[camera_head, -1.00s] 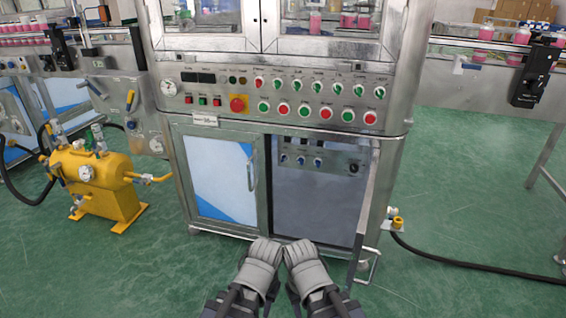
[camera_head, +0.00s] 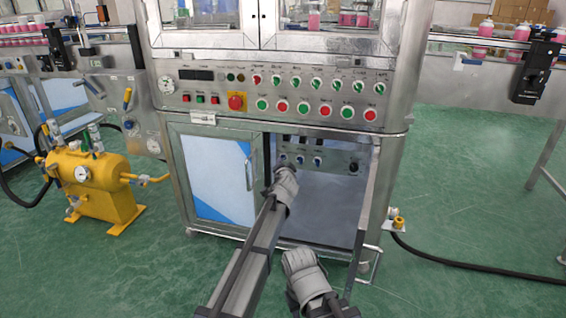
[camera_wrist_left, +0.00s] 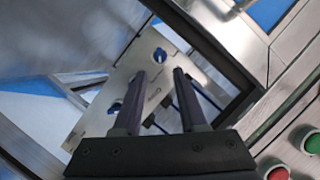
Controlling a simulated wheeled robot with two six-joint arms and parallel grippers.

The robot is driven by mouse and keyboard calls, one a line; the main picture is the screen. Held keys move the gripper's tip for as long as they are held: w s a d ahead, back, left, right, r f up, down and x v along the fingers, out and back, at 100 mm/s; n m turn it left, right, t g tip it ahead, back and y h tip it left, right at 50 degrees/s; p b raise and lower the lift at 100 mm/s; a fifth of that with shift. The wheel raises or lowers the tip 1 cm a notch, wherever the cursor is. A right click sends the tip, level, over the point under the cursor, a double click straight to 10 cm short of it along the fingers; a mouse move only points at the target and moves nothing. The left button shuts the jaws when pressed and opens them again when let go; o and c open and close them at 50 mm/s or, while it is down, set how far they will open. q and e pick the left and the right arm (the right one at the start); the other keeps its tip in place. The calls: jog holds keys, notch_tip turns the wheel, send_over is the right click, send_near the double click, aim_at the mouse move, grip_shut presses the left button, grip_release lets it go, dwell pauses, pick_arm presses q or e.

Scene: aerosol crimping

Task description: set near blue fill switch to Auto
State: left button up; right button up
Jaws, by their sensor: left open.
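The inner control panel (camera_head: 335,160) sits in the open lower cabinet, with small blue switches (camera_head: 317,162) in a row. In the left wrist view the tilted panel (camera_wrist_left: 184,80) shows one blue switch (camera_wrist_left: 158,55) just beyond my fingertips and another blue switch (camera_wrist_left: 115,107) beside the left finger. My left gripper (camera_wrist_left: 159,70) is open and empty, apart from the switches as far as I can tell. In the head view my left gripper (camera_head: 284,170) reaches into the cabinet opening and partly hides the panel's left end. My right gripper (camera_head: 302,262) is low in front; its fingers are hidden. Switch labels are unreadable.
The open cabinet door (camera_head: 367,205) stands edge-on at the right of the opening. A closed blue-and-white door (camera_head: 215,175) is at its left. Above is the front panel (camera_head: 215,87) with red and green buttons. A yellow tank (camera_head: 95,185) stands at the left.

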pick_arm(q)
jog(key=b+x, duration=0.2)
jog(key=x, duration=0.5)
jog(key=shift+w, duration=0.35)
jog(key=shift+f, duration=0.1)
grip_shut()
